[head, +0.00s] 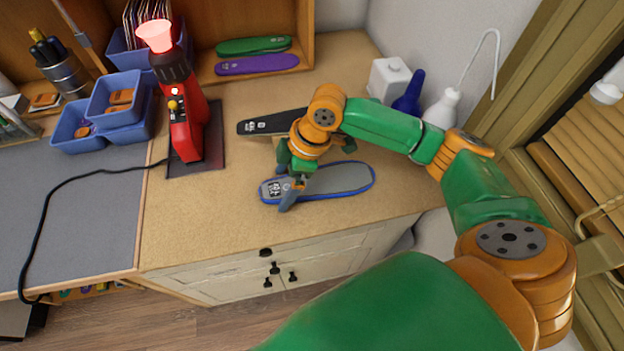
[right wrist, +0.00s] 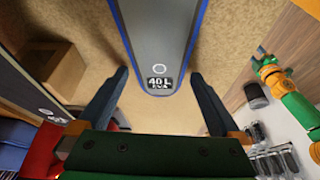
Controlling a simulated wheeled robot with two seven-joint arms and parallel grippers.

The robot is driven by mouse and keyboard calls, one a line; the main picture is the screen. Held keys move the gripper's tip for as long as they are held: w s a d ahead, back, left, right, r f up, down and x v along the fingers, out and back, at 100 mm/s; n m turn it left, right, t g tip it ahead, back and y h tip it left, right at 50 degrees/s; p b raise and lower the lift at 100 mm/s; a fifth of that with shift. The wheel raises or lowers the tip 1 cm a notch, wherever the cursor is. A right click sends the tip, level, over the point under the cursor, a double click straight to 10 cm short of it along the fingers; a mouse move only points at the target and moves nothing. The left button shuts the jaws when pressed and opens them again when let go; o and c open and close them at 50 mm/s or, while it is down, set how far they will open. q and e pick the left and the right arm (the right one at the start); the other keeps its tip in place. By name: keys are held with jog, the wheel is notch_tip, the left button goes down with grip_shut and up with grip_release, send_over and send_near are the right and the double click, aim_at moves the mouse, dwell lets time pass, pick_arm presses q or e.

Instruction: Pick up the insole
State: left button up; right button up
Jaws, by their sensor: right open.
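The grey insole with a blue rim (head: 345,180) lies flat on the tan worktop, near its front edge. In the right wrist view the insole (right wrist: 158,35) runs up the picture, its marked end towards me. My right gripper (head: 291,196) is over that marked end in the head view and hides part of it. In the right wrist view my right gripper (right wrist: 158,76) is open, its two fingers apart on either side of the insole's end, with clear gaps and nothing held. The fingertips' height above the worktop is hard to tell.
A black insole (head: 258,125) lies just behind. A red heat tool (head: 184,125) stands on a dark plate to the left, near blue bins (head: 118,92). White and blue bottles (head: 408,98) stand at the back right.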

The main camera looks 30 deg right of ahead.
jog(key=shift+w+d+f, duration=0.1)
jog(key=shift+d, duration=0.05)
dwell(0.3)
jog(key=c, duration=1.3)
jog(key=shift+o, duration=0.2)
notch_tip(320, 180, up, 2)
jog(key=shift+r+b, duration=0.2)
jog(key=shift+b, duration=0.25)
jog(key=s+a+r, duration=0.1)
jog(key=r, duration=0.1)
jog(key=s+a+r, duration=0.1)
jog(key=r, duration=0.1)
jog(key=s+a+r, duration=0.1)
jog(key=a+r, duration=0.1)
jog(key=r, duration=0.1)
jog(key=shift+s+a+r, duration=0.1)
jog(key=s+a+r, duration=0.1)
jog(key=s+a, duration=0.1)
jog(key=s+a+r, duration=0.1)
jog(key=a, duration=0.1)
jog(key=s+a+r, duration=0.1)
jog(key=s+a, duration=0.1)
jog(key=a, duration=0.1)
jog(key=shift+s+r, duration=0.3)
jog(key=shift+s, duration=0.05)
